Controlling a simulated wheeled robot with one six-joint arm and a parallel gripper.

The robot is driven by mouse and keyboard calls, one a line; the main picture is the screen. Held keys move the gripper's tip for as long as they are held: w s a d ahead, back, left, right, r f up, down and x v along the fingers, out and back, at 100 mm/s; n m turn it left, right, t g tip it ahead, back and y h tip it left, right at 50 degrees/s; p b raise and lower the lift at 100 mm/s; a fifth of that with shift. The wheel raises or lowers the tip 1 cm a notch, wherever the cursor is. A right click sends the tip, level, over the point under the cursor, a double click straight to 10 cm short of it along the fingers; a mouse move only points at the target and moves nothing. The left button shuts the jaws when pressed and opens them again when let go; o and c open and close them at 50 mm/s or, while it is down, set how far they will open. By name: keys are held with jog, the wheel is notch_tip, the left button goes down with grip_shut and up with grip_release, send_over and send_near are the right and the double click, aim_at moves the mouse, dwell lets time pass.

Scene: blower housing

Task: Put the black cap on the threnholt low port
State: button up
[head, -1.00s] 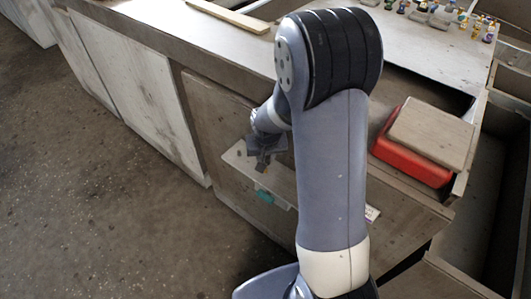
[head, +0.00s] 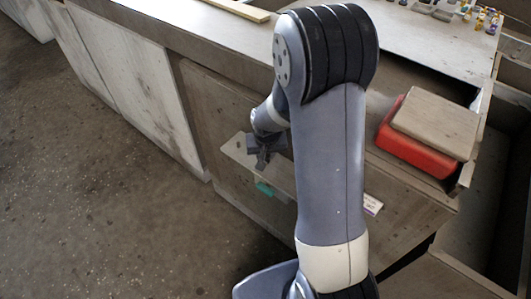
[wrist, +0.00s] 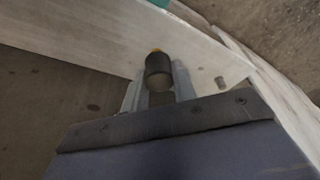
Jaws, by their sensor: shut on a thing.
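My gripper (head: 262,162) is at the side of the workbench, over a pale ledge (head: 236,150). In the wrist view its fingers (wrist: 158,97) are shut around a dark cylinder, which looks like the black cap (wrist: 158,72). A small orange-yellow spot (wrist: 155,51) shows just beyond the cap's far end; I cannot tell whether it touches the cap. In the head view the cap is too small and dark to make out. I cannot identify the threnholt low port in either view.
A teal piece (head: 264,188) is at the ledge's outer side. A small white label (head: 372,204) is right of my arm. A red box (head: 410,150) with a wooden lid stands on the bench, and several small coloured items (head: 485,18) are at the back. Floor lies left.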

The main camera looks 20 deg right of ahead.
jog(key=shift+f+b, duration=0.55)
jog(key=shift+f, duration=0.2)
jog(key=o, duration=1)
jog(key=shift+r, duration=0.1)
jog(key=v, duration=1)
jog(key=shift+r+p, duration=0.4)
jog(key=shift+f, duration=0.1)
jog(key=x, duration=1)
jog(key=shift+f+b, duration=0.3)
jog(key=shift+b, duration=0.05)
jog(key=shift+r, duration=0.15)
